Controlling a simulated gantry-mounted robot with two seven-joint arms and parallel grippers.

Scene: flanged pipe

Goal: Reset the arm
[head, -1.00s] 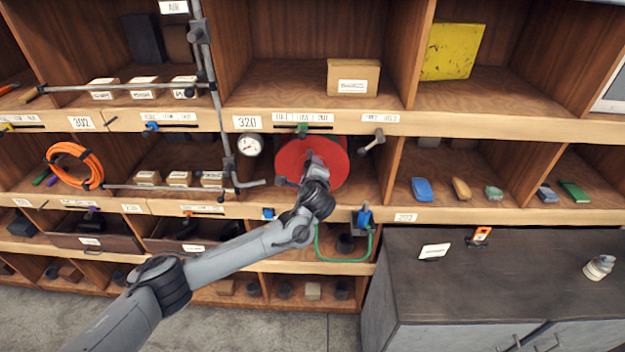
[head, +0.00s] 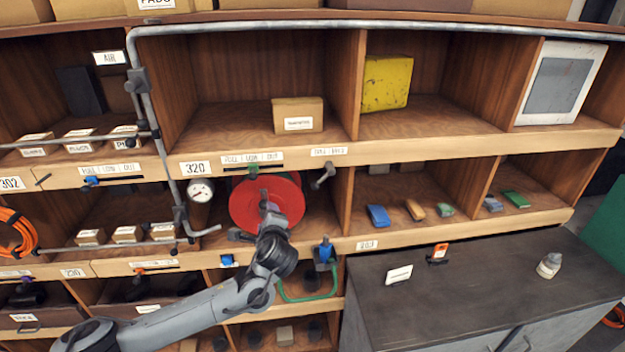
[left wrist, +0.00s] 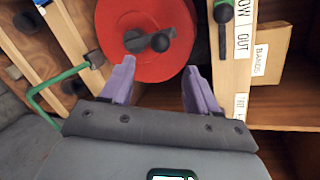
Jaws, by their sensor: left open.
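My left arm comes in from the lower left in the head view. Its gripper (head: 268,214) is in front of the lower part of a red disc (head: 250,203) in the middle shelf bay. In the left wrist view the purple fingers of this gripper (left wrist: 158,78) are spread apart with nothing between them. The red disc (left wrist: 172,20) shows beyond the fingertips, with a dark knob (left wrist: 159,42) on its face. I cannot tell how far the fingertips are from the disc. My right gripper is not in view.
A grey pipe (head: 160,120) runs down left of the disc. A gauge (head: 200,191), a small lever (head: 323,176) and a blue valve with green hose (head: 324,255) surround the bay. A dark cabinet top (head: 460,290) at the right is mostly clear.

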